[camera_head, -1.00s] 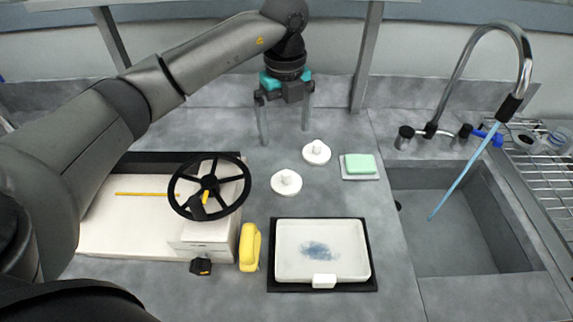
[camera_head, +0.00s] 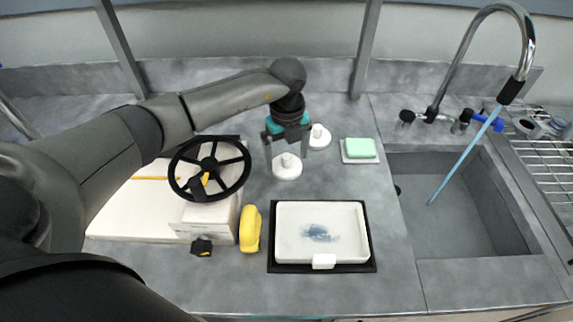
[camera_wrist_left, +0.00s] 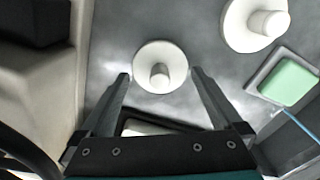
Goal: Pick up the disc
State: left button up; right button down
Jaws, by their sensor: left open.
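Two white discs with a raised knob lie on the grey counter. The nearer disc (camera_head: 287,172) is right at my left gripper (camera_head: 287,154), which comes down over it from behind in the head view. In the left wrist view this disc (camera_wrist_left: 160,82) lies just beyond and between the two fingertips (camera_wrist_left: 159,74). The fingers are open on either side with nothing between them; I cannot tell the exact height above the disc. The other disc (camera_head: 320,142) lies behind and to the right, and shows at the upper right of the left wrist view (camera_wrist_left: 238,32). My right gripper does not show.
A green sponge on a white dish (camera_head: 359,150) lies right of the discs. A white tray on a black mat (camera_head: 288,252) is in front. A black handwheel (camera_head: 243,178) on a white machine and a yellow object (camera_head: 250,229) stand left. The sink (camera_head: 440,215) is right.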

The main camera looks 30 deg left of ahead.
pick_arm(q)
jog(key=shift+f, duration=0.75)
jog(key=shift+c, duration=0.4)
jog(key=c, duration=1.1)
jog(key=shift+r, duration=0.1)
jog(key=shift+r, duration=0.1)
